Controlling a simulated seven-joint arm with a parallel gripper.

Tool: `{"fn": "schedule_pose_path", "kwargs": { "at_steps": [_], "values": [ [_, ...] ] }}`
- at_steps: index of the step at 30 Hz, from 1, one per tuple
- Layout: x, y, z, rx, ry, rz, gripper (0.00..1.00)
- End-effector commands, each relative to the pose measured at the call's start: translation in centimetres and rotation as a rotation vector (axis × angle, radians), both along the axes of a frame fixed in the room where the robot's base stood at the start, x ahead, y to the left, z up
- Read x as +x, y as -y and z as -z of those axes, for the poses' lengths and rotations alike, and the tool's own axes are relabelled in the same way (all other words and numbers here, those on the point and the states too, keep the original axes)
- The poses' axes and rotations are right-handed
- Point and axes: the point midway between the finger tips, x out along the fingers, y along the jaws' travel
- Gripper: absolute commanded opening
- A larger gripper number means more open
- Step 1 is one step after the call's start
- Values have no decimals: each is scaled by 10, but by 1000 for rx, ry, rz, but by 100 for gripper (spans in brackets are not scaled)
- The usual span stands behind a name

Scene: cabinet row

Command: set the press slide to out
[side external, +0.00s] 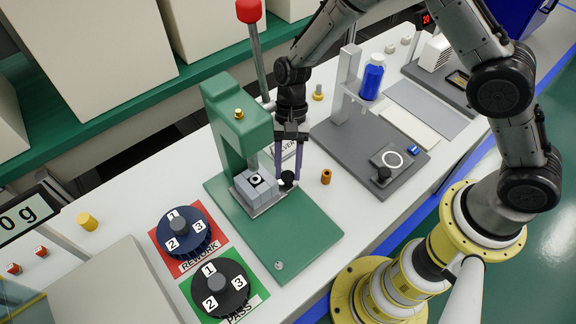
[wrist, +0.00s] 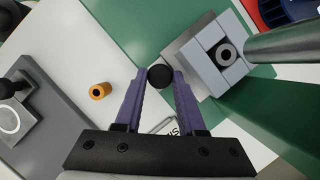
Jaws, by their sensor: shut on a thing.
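The green press (side external: 238,125) stands on its green base (side external: 310,235) in the middle of the side view. Its slide (side external: 262,203) is a light plate carrying a grey block (side external: 250,186) with a round holed part on top, under the press head. The block also shows in the wrist view (wrist: 211,56). The slide's black knob (wrist: 160,76) is at the slide's edge. My gripper (wrist: 160,80) points down beside the press, with its purple fingers shut on the black knob. In the side view my gripper (side external: 288,178) partly covers the knob.
A small orange cylinder (side external: 326,177) stands on the white bench right of the press. A grey fixture plate (side external: 365,150) with a blue bottle (side external: 372,78) is farther right. Blue and black numbered dials (side external: 184,228) are at left. A red-topped lever (side external: 249,12) rises behind the press.

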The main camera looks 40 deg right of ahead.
Motion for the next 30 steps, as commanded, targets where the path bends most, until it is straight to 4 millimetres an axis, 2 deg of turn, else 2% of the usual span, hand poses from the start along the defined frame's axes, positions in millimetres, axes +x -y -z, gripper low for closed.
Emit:
{"fn": "schedule_pose_path", "kwargs": {
  "at_steps": [5,8,11,21,25,30],
  "values": [
    [1,1,-1,0,2,-1,0],
    [-6,0,-2,2,0,-1,0],
    [-22,0,-2,2,-1,-3,0],
    [-103,-1,-2,4,-2,-3,0],
    [-122,-1,-2,4,0,-2,0],
    [-130,-1,-2,4,-2,-1,0]
  ]
}}
